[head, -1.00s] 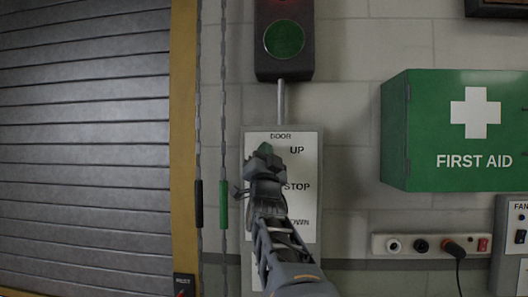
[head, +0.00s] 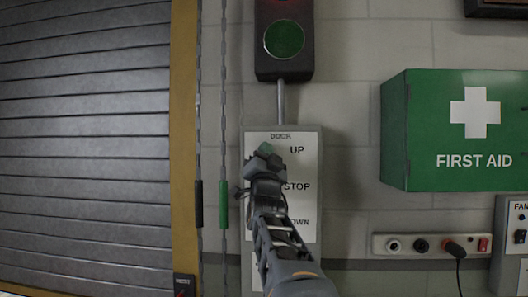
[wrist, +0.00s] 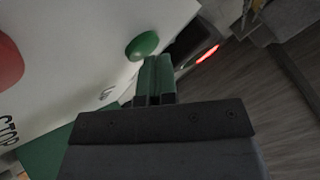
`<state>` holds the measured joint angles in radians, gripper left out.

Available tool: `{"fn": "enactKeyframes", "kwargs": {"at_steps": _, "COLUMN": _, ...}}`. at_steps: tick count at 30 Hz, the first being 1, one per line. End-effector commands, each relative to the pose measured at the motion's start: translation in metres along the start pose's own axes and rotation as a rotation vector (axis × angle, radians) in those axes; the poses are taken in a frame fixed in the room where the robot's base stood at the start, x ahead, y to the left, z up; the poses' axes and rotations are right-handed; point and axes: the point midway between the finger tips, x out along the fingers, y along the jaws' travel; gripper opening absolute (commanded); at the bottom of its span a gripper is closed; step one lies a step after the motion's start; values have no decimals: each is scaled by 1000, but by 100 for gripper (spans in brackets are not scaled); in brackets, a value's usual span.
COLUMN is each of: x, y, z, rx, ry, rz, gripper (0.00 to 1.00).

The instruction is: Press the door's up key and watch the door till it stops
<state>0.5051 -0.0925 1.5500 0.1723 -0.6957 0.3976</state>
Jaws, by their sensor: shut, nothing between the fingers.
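The door's key panel (head: 308,215) is a pale plate on the wall marked DOOR, UP, STOP and DOWN. My gripper (head: 266,152) is in front of its upper part, left of the word UP, and hides the keys in the head view. In the wrist view the green up key (wrist: 143,45) is clear, and my green-tipped shut fingers (wrist: 154,78) are close beside it. Whether they touch it I cannot tell. The red stop key (wrist: 6,62) is at the left edge. The grey slatted door (head: 85,150) fills the left of the head view.
A signal box with a dark green lamp (head: 284,39) hangs above the panel, its red lamp cut off at the top. Two hanging chains (head: 222,120) run between door and panel. A green first aid box (head: 455,130) and a socket strip (head: 405,244) are to the right.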

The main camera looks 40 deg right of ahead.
Motion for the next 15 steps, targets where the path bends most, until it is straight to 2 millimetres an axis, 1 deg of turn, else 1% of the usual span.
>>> {"fn": "enactKeyframes", "kwargs": {"at_steps": 9, "x": -10, "y": -6, "z": -5, "rx": 1, "ry": 0, "rz": -1, "gripper": 0}}
{"fn": "enactKeyframes", "kwargs": {"at_steps": 15, "x": -11, "y": -7, "z": -7, "rx": 0, "ry": -1, "rz": 0, "gripper": 0}}
